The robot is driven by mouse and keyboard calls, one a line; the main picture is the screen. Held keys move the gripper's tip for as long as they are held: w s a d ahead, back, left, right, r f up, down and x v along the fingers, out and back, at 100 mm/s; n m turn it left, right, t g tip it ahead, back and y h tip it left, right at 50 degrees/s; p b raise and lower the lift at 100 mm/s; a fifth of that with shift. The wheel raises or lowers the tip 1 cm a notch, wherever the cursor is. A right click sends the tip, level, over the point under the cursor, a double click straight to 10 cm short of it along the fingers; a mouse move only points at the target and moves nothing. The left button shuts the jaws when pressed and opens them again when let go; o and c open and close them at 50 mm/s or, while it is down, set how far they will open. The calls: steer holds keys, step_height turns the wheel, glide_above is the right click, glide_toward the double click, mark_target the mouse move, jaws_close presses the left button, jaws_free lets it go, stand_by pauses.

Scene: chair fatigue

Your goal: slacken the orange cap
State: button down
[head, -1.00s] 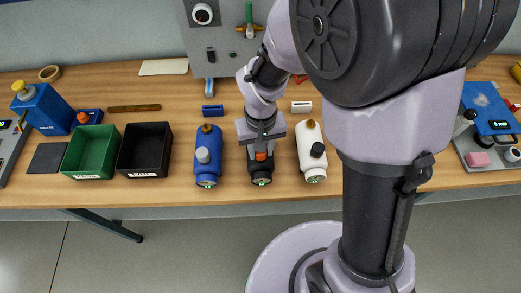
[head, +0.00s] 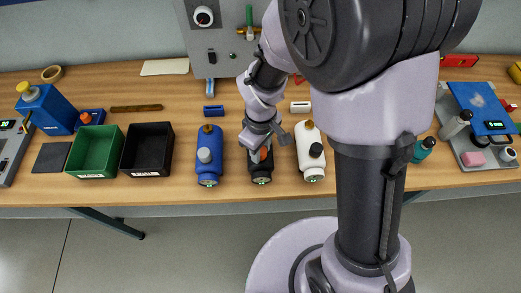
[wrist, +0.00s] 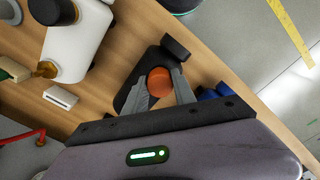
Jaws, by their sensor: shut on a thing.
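The orange cap (wrist: 159,81) sits on a black bottle (head: 261,174) on the bench. The wrist view shows the cap between the two grey fingers of my gripper (wrist: 160,88), which are shut on it from both sides. In the head view my gripper (head: 262,149) is above the black bottle, turned at an angle to the bottle's length, and hides part of the cap. The black bottle stays on the bench between a blue bottle (head: 209,167) and a white bottle (head: 309,163).
A black bin (head: 146,173) and a green bin (head: 95,176) stand left of the blue bottle. A small white block (head: 300,107) and a small blue block (head: 213,110) lie behind the bottles. The bench's front edge is close to them.

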steer(key=shift+r+n+p, duration=0.1)
steer(key=shift+n+p, duration=0.25)
steer(key=shift+n, duration=1.65)
steer(key=c, duration=1)
jaws_free()
steer(key=shift+c, duration=0.2)
steer(key=m, duration=0.1)
steer(key=m+b, duration=0.1)
steer(key=shift+f+m, duration=0.3)
steer(key=shift+m, duration=0.1)
steer(key=shift+r+m, duration=0.15)
steer(key=shift+m, duration=0.45)
